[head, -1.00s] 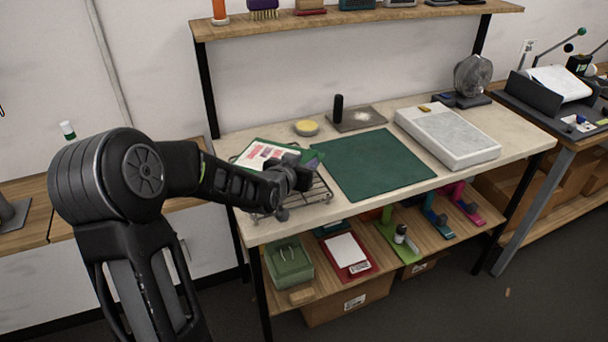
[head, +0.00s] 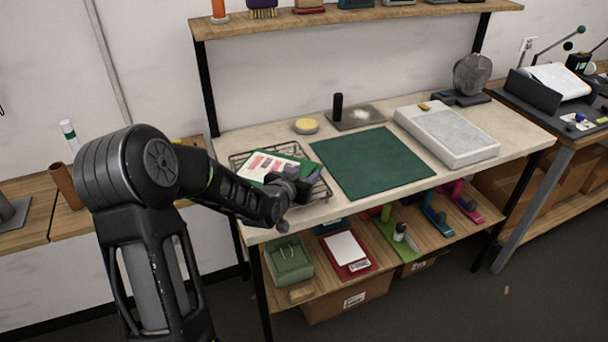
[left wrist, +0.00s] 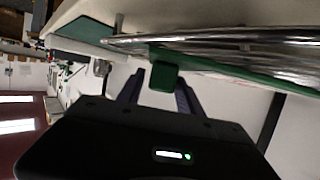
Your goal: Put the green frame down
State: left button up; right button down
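The green frame (head: 298,159) carries a white sheet with red print. In the head view it lies over the wire rack (head: 238,158) at the left end of the bench and looks flat. My left gripper (head: 306,178) is at the frame's near right side. In the left wrist view, its two fingers (left wrist: 160,88) stand apart, with the frame's green tab (left wrist: 164,76) between them. A gap shows beside the tab, so the fingers look open around it. The frame's edge and the rack's metal wires lie close together there. My right gripper is not in view.
A green mat (head: 372,163) lies right of the rack, with a pale slab (head: 450,138) further right. A yellow round item (head: 305,126) and a dark plate (head: 357,119) are behind. A shelf (head: 350,18) runs above; a lower shelf holds several items.

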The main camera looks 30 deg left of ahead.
pick_arm(q)
jog(key=shift+o, duration=0.6)
jog(key=shift+r, duration=0.15)
jog(key=shift+s, duration=0.2)
jog(key=b+v, duration=0.1)
jog(key=v, duration=1)
jog(key=shift+s+r, duration=0.15)
jog(key=shift+s, duration=0.15)
jog(key=shift+d, duration=0.1)
